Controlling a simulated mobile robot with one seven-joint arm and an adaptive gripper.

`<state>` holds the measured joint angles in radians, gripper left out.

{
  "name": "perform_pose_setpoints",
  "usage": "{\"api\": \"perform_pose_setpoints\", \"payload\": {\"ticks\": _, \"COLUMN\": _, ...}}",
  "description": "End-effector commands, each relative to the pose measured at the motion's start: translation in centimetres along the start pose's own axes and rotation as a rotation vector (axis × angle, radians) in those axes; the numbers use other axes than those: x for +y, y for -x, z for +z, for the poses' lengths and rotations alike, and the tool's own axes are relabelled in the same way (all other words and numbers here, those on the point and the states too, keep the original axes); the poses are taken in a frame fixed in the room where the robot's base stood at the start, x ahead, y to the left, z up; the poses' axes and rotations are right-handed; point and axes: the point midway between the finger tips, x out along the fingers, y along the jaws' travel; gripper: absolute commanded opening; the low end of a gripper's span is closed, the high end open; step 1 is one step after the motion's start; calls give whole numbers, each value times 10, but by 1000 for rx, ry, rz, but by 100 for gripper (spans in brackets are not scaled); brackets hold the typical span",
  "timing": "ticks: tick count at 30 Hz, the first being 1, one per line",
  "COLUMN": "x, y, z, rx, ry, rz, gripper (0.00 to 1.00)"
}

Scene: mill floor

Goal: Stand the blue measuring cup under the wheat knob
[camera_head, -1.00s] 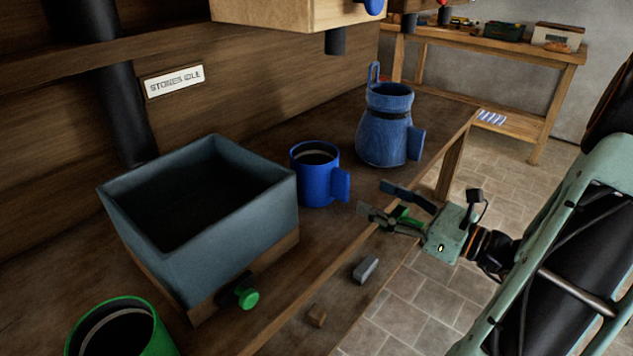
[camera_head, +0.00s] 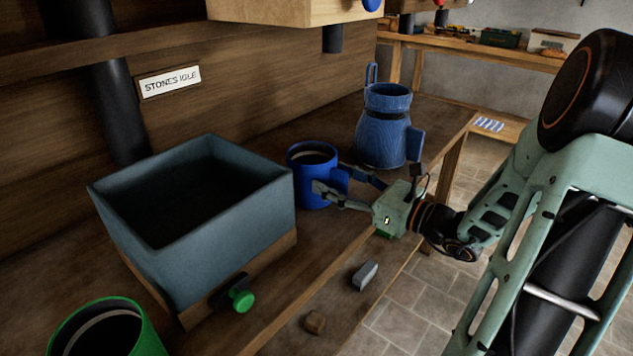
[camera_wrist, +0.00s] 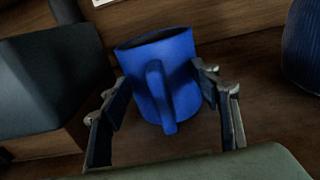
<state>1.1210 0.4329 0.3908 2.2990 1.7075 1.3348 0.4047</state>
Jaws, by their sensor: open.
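The blue measuring cup (camera_head: 308,176) stands upright on the wooden bench, right of a blue-grey bin. Its handle faces my gripper (camera_head: 335,184), which is open at the handle side of the cup. In the wrist view the cup (camera_wrist: 181,58) sits ahead, with its handle between the two fingers of my gripper (camera_wrist: 165,95). I cannot tell whether either finger touches the cup. A blue knob (camera_head: 371,4) shows at the top edge on a pale wooden box; no wheat mark on it can be made out.
A blue jug (camera_head: 382,142) stands behind and right of the cup. The open bin (camera_head: 225,215) has a green knob (camera_head: 241,299) in front. A green cup (camera_head: 148,325) is front left. A grey block (camera_head: 365,275) and a brown block (camera_head: 315,322) lie near the bench edge.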

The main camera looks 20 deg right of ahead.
Motion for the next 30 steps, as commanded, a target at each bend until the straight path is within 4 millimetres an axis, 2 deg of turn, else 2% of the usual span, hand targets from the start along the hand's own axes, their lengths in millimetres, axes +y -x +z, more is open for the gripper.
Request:
{"api": "perform_pose_setpoints", "payload": {"ticks": 2, "x": 0, "y": 0, "z": 0, "rx": 0, "ry": 0, "rz": 0, "gripper": 57}}
{"api": "perform_pose_setpoints", "payload": {"ticks": 18, "x": 0, "y": 1, "z": 0, "rx": 1, "ry": 0, "rz": 0, "gripper": 0}}
{"api": "perform_pose_setpoints", "payload": {"ticks": 30, "x": 0, "y": 1, "z": 0, "rx": 0, "ry": 0, "rz": 0, "gripper": 0}}
